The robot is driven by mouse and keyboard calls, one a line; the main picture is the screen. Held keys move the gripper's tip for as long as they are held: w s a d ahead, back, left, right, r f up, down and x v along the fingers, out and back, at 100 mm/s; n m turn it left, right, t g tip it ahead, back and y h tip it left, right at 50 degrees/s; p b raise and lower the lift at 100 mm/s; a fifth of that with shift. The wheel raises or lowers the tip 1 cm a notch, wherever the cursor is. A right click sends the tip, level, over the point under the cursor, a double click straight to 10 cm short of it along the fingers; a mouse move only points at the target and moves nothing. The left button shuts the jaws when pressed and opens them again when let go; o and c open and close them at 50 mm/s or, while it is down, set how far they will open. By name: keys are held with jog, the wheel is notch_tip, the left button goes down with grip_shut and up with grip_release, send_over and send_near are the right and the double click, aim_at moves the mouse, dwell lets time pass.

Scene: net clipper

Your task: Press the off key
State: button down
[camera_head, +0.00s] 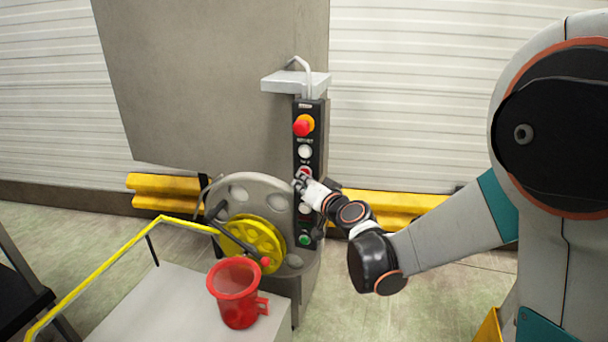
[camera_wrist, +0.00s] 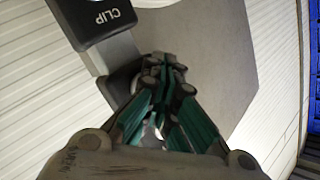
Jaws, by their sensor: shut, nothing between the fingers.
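A black upright control panel (camera_head: 310,130) stands in the middle of the head view. From top to bottom it bears a red mushroom knob (camera_head: 302,126) on a yellow base, a white button (camera_head: 305,151), a red key (camera_head: 305,172) in a pale ring, and a green button (camera_head: 304,240) near the bottom. My gripper (camera_head: 299,183) is shut and empty, its fingertips at the red key's lower edge. I cannot tell whether they touch it. The key labels are too small to read.
A grey wheel housing with a yellow wheel (camera_head: 255,238) and a red-knobbed crank stands left of the panel. A red mug (camera_head: 238,290) sits on a pale table (camera_head: 165,305) in front. Yellow barriers (camera_head: 165,184) line the wall.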

jog(key=shift+s, duration=0.1)
jog(key=shift+s+a, duration=0.25)
jog(key=shift+s, duration=0.45)
jog(key=shift+s, duration=0.1)
jog(key=s, duration=0.1)
jog(key=s+a, duration=0.1)
jog(key=s, duration=0.2)
jog(key=shift+s+a, duration=0.25)
jog(key=shift+a, duration=0.1)
dwell(0.5)
jog(key=s+d+f+g+h, duration=0.1)
jog(key=s+d+g+h, duration=0.1)
jog(key=s+d, duration=0.4)
jog(key=s+d+f+n+g+h+b, duration=0.1)
jog(key=s+d+f+g+h, duration=0.1)
jog(key=s+d, duration=0.5)
jog(key=s+d+f+n+g+h+b, duration=0.1)
jog(key=s+d+g+h, duration=0.2)
jog(key=s, duration=1.2)
jog(key=d, duration=0.3)
jog(key=shift+s+d+f+g, duration=0.2)
jog(key=shift+s+d+g, duration=0.2)
